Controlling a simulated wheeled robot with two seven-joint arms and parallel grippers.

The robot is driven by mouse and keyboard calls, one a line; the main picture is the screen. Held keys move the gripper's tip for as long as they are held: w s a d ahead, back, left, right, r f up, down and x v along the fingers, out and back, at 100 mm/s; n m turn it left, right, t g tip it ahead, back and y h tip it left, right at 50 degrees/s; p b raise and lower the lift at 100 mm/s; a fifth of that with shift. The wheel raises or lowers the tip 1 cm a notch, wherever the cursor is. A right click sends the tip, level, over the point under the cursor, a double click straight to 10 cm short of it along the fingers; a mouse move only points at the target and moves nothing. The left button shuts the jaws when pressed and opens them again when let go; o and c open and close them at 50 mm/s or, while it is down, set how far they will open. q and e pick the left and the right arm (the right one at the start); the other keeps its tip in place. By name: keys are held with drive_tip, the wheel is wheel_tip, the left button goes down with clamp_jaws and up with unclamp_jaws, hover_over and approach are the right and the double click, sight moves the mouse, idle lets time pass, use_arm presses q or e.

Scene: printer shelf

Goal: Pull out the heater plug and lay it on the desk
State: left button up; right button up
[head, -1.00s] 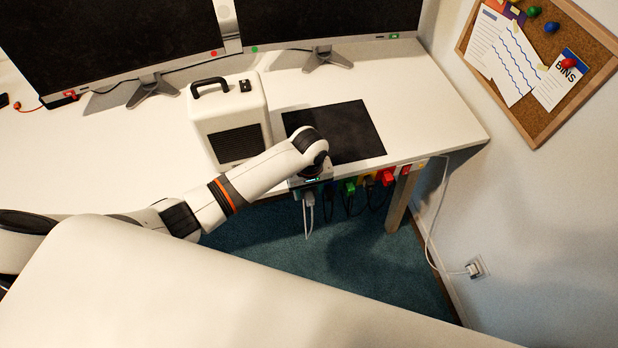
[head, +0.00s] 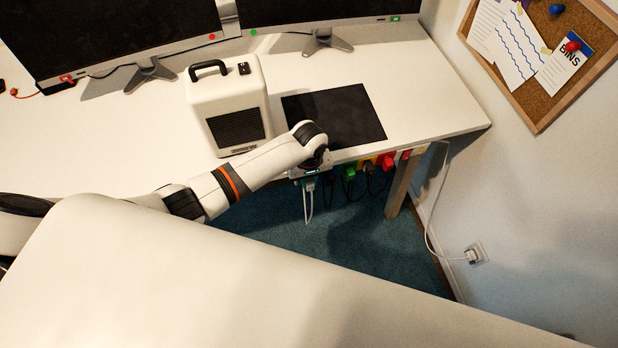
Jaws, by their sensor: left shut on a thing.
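The heater (head: 229,108), a white box with a black handle and a dark grille, stands on the desk (head: 440,85). A row of plugs hangs under the desk's front edge. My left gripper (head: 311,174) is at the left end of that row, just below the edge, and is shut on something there. A white plug (head: 309,185) with a pale cord shows directly under it. The jaws hide what they hold, so I cannot tell for sure which plug it is. My right gripper is not in view.
Green (head: 349,172) and red (head: 388,160) plugs sit further right along the power strip. A black mat (head: 340,115) lies on the desk beside the heater. Two monitors stand behind. A white cord runs to a wall socket (head: 475,254). The desk's right part is clear.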

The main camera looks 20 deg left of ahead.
use_arm(q)
clamp_jaws()
drive_tip(key=shift+s+d, duration=0.1)
drive_tip(key=shift+s, duration=0.05)
idle(0.4)
drive_tip(key=shift+s+d+r+p, duration=0.1)
drive_tip(key=shift+s+d+p, duration=0.25)
drive_tip(key=shift+p, duration=0.3)
drive_tip(key=shift+s+d+p, duration=0.35)
drive_tip(key=shift+s+p, duration=0.2)
drive_tip(key=shift+p, duration=0.05)
drive_tip(key=shift+s+d+p, duration=0.3)
drive_tip(key=shift+s+p, duration=0.25)
